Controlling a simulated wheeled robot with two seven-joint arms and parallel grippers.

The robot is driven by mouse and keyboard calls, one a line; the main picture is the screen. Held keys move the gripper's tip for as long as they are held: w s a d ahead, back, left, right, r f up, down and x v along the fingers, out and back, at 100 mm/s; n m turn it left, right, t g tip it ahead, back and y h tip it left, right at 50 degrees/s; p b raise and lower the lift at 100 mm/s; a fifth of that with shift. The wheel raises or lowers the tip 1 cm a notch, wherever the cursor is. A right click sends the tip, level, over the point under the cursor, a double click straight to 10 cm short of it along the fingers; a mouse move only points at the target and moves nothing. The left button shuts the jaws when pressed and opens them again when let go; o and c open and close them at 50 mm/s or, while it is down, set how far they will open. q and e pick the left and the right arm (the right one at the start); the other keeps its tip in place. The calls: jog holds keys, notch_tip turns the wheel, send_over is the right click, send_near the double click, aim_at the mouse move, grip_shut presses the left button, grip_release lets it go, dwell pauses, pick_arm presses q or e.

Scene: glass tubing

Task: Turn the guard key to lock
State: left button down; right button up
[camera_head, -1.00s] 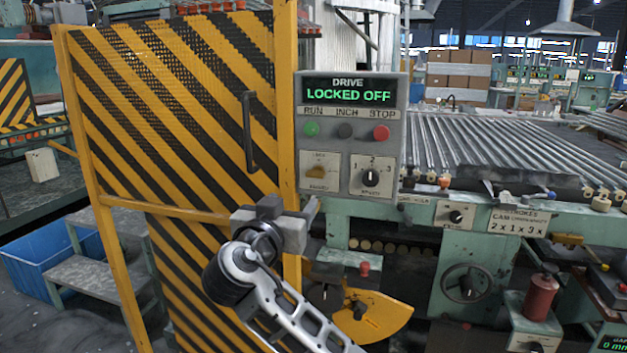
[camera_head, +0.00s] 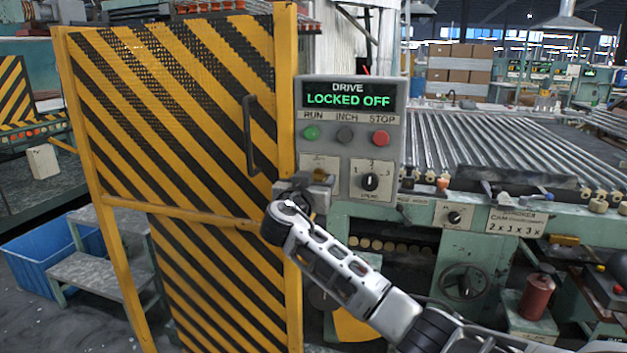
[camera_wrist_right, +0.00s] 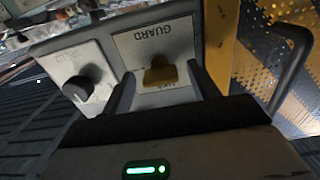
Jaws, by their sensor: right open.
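The brass guard key (camera_wrist_right: 160,72) sits on a pale plate marked GUARD (camera_wrist_right: 150,42) in the right wrist view. In the head view the plate's top edge (camera_head: 318,161) shows, and my gripper hides the key. My right gripper (camera_head: 312,182) is open in front of the plate, its fingers on either side of the key. I cannot tell whether they touch it. The display (camera_head: 348,95) above reads LOCKED OFF in green. The striped guard door (camera_head: 180,110) stands left of the panel. My left gripper is not in view.
A black speed knob (camera_head: 370,181) is close to the right of the key plate. The door handle (camera_head: 249,135) and yellow post (camera_head: 285,90) stand to the left.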

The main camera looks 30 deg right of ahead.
jog(key=c, duration=1)
jog(key=shift+n, duration=0.4)
pick_arm(q)
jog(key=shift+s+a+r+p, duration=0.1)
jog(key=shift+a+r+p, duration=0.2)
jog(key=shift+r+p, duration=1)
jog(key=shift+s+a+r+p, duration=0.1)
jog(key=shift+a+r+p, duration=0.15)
jog(key=shift+p, duration=1.95)
pick_arm(e)
jog(key=shift+f+n, duration=0.1)
jog(key=shift+n, duration=8.5)
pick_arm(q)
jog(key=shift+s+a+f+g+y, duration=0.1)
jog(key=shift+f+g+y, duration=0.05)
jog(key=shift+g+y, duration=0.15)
